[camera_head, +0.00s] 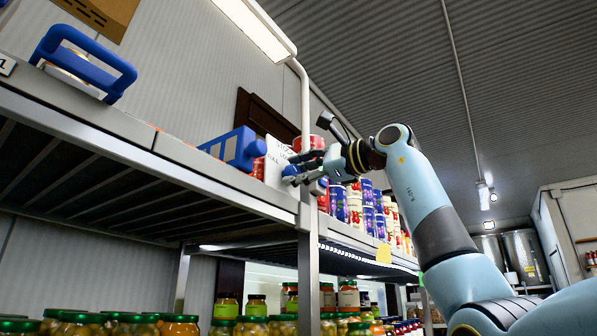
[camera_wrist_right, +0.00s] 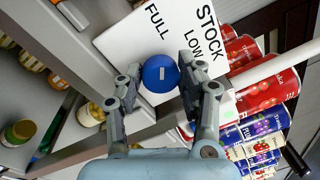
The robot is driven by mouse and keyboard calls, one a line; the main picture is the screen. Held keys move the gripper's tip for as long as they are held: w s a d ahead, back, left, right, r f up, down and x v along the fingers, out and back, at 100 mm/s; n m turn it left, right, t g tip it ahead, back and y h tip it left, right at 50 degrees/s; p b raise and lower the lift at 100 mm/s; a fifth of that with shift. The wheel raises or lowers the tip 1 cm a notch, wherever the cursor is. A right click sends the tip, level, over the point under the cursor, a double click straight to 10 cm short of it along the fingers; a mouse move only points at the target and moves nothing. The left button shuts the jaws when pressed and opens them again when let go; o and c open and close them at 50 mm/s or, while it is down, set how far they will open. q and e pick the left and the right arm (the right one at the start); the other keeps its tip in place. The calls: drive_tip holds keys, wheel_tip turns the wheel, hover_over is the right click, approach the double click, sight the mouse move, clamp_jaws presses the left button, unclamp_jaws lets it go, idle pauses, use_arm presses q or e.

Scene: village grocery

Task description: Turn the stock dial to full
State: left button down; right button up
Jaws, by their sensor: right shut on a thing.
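The stock dial is a round blue knob (camera_wrist_right: 160,74) with a small pale mark, in the middle of the right wrist view. It sits on a white card (camera_wrist_right: 165,30) lettered STOCK, FULL and LOW. My right gripper (camera_wrist_right: 158,82) is shut on the knob, one finger on either side. I cannot tell exactly which word the dial's mark points to. My left gripper is not in view.
Red and blue cans (camera_head: 368,210) stand on the shelf just right of the card. A blue crate-like holder (camera_head: 235,148) is left of it, and another blue holder (camera_head: 82,62) is farther left. A pale post (camera_head: 305,100) rises behind my gripper. Jars (camera_head: 180,325) fill the lower shelf.

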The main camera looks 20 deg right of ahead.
idle(0.5)
drive_tip(key=o, duration=1.1)
drive_tip(key=shift+s+d, duration=0.25)
drive_tip(key=v, duration=1.1)
drive_tip(key=shift+s+d, duration=0.15)
